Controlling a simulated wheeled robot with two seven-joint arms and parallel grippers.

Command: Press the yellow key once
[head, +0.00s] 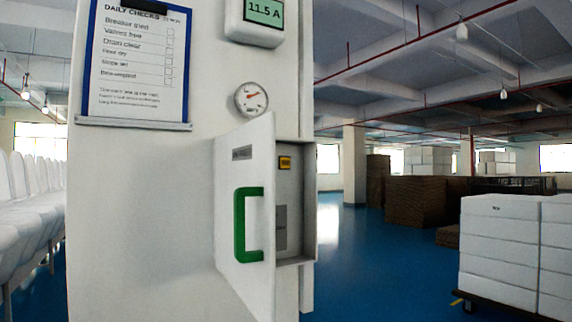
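A white cabinet box (310,205) is fixed to the white column, and its door (232,215) with a green handle (241,226) stands open toward me. Inside, on the back panel, is a small yellow key (285,162) near the top. A grey plate (281,227) sits below it. The door's edge is close to the left of the yellow key but does not cover it. Neither of my grippers shows in the head view.
A clipboard (138,60), a round gauge (252,99) and a display reading 11.5 A (263,12) are on the column above the box. White boxes (499,243) are stacked at the right. Blue floor (385,265) is open between.

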